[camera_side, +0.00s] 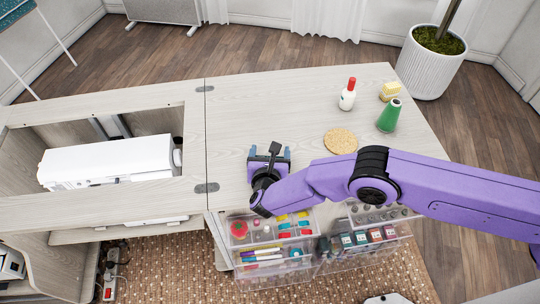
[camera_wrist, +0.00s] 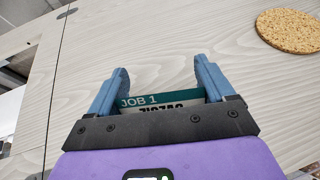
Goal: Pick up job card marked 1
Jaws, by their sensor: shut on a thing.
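The job card marked 1 (camera_wrist: 150,101) shows in the wrist view, with a green band reading "JOB 1" and dark lettering that looks like "ZIGZAG" on a pale part below. Its lower part is hidden behind my gripper's black palm. My gripper (camera_wrist: 161,78) is shut on the card, with a blue finger at each side of it. In the side view my gripper (camera_side: 268,155) is over the cabinet top (camera_side: 240,110), near its front edge and right of the seam. I cannot make out the card there, nor tell whether it is clear of the surface.
A white sewing machine (camera_side: 105,163) sits in the left opening. Clear drawers (camera_side: 270,262) with supplies are below the front edge.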

